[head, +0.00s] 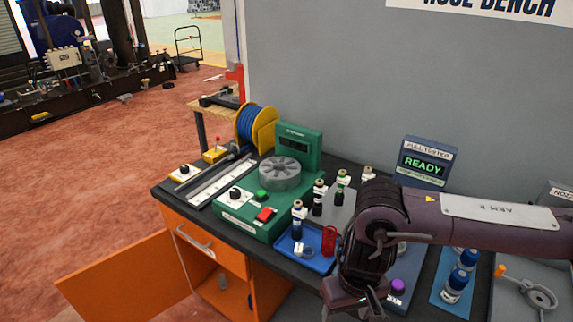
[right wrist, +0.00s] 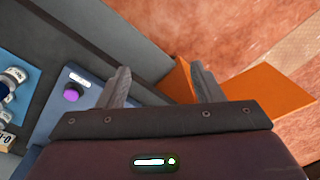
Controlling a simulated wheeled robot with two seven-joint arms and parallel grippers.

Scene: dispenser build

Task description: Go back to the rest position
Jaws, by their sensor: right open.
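My right arm comes in from the right edge of the head view and bends down over the front of the bench. My right gripper (head: 355,306) hangs at the bottom of the head view, partly cut off by the frame. In the right wrist view its two fingers (right wrist: 160,80) are spread apart with nothing between them. Below them show the bench edge, the orange cabinet door (right wrist: 268,92) and the red floor. My left gripper is in neither view.
The dark bench carries a green machine (head: 249,216), a blue tray (head: 318,263) with a red cylinder (head: 329,240), several dark bottles and a READY display (head: 423,165). A purple button (head: 398,286) is close to my gripper. The orange door (head: 120,277) stands open.

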